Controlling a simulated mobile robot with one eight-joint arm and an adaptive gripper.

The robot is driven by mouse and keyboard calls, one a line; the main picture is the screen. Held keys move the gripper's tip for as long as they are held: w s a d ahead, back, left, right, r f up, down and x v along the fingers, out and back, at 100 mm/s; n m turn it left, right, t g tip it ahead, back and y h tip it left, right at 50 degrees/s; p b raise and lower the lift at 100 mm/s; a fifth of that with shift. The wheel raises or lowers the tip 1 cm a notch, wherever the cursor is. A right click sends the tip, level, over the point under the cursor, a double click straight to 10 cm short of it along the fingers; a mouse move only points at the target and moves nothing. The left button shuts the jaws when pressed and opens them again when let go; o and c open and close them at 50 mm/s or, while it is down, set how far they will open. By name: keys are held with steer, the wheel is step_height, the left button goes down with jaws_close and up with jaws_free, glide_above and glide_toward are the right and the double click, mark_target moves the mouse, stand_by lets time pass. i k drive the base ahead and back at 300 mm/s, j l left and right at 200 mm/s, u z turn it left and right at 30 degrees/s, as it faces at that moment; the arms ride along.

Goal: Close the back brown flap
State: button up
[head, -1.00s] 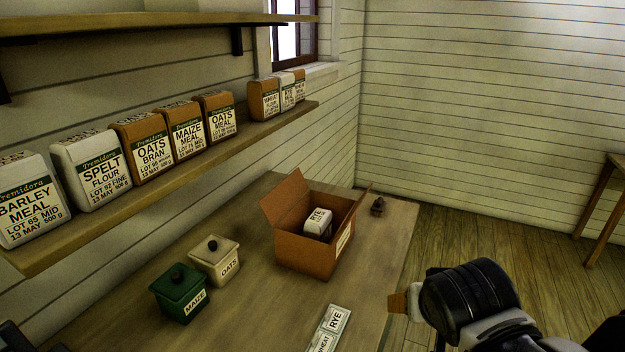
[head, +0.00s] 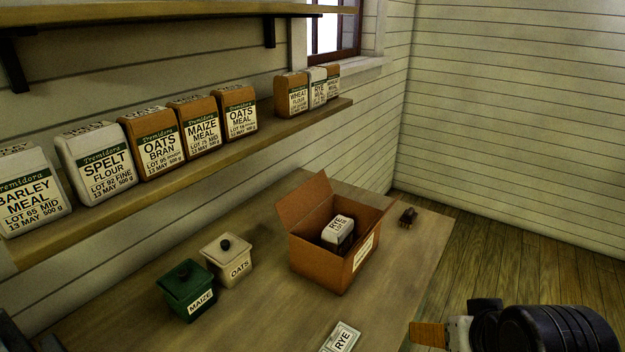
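The brown cardboard box (head: 322,262) stands open on the wooden table. Its back brown flap (head: 306,207) stands up, tilted outward, on the box's far left side. A white pack labelled RYE (head: 338,229) sits inside the box. The box's inner floor is mostly hidden. My gripper (head: 428,334) is at the lower right, beyond the table's right edge and apart from the box. Only a brown tip and the dark wrist behind it show, so its opening cannot be made out.
A green MAIZE canister (head: 187,291) and a cream OATS canister (head: 228,260) stand left of the box. A label card (head: 341,338) lies in front, and a small dark object (head: 408,216) lies behind right. A shelf (head: 220,147) with several flour packs runs above the table.

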mark_target(294, 206)
steer(key=i+l+u, duration=0.65)
steer(key=l+u, duration=0.2)
steer(key=l, duration=0.25)
steer(key=i+l+u, duration=0.2)
steer(key=l+u, duration=0.25)
steer(key=l, duration=0.2)
steer(key=l+u, duration=0.4)
steer(key=l, duration=0.3)
steer(key=l+u, duration=0.45)
steer(key=l, duration=0.35)
steer(key=k+l+u, duration=0.15)
steer(key=l+u, duration=0.3)
steer(key=l, duration=0.25)
steer(key=k+l+u, duration=0.25)
steer(key=l+u, duration=0.15)
steer(key=l, duration=0.3)
steer(key=i+l+z, duration=0.1)
steer(key=z, duration=0.25)
steer(key=i+z, duration=0.4)
steer(key=k+l, duration=0.05)
steer(key=k, duration=0.05)
